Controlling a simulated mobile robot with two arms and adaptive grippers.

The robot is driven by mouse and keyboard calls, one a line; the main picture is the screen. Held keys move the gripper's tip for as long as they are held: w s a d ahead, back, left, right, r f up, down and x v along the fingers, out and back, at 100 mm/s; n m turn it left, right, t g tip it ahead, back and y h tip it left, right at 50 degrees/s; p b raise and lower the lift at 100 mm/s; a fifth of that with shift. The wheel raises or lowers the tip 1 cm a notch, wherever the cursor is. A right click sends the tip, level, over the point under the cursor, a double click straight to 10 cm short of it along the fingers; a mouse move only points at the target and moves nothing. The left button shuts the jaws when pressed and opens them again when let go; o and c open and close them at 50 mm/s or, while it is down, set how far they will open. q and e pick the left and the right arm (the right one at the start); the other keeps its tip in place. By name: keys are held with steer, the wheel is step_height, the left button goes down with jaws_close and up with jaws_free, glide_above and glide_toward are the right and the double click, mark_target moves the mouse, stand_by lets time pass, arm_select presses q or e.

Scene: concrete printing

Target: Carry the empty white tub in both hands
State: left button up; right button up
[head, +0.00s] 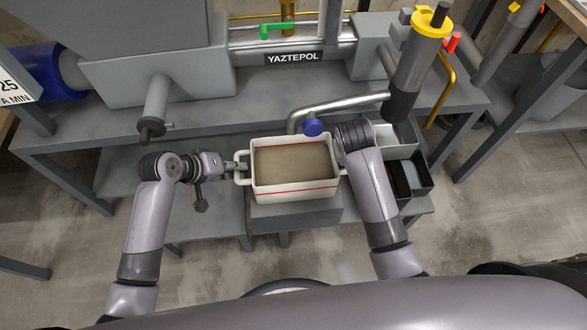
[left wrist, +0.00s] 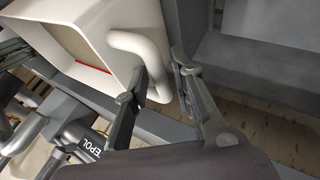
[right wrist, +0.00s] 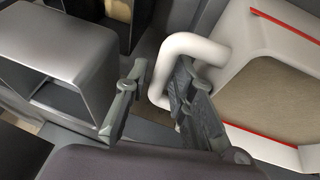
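The white tub (head: 262,192) sits upright at the centre of the head view, with red lines along its walls. A flat grey-brown surface shows inside; I cannot tell if it is contents or the floor. I cannot tell if the tub touches the platform below.
A grey platform (head: 290,217) is under the tub. A bent pipe (head: 340,103) with a blue end (head: 313,127) reaches close above the tub's far rim. Grey bins (head: 398,135) stand right of the tub, beside my right arm. The grey machine bench (head: 220,115) lies behind. Open floor shows in front.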

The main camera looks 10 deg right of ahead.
arm_select(q)
steer(key=shift+w+d+f, duration=0.2)
steer(key=shift+d+f, duration=0.15)
steer(key=shift+f, duration=0.15)
arm_select(e)
steer(key=shift+w+d+f, duration=0.1)
steer(key=shift+w+f, duration=0.1)
steer(key=shift+f, duration=0.35)
arm_select(q)
steer(key=shift+c, duration=0.4)
arm_select(e)
steer(key=shift+c, duration=0.4)
arm_select(q)
jaws_close()
arm_select(e)
jaws_close()
arm_select(q)
steer(key=shift+w+r, duration=0.25)
steer(key=shift+r, duration=0.15)
arm_select(e)
steer(key=shift+w+r, duration=0.3)
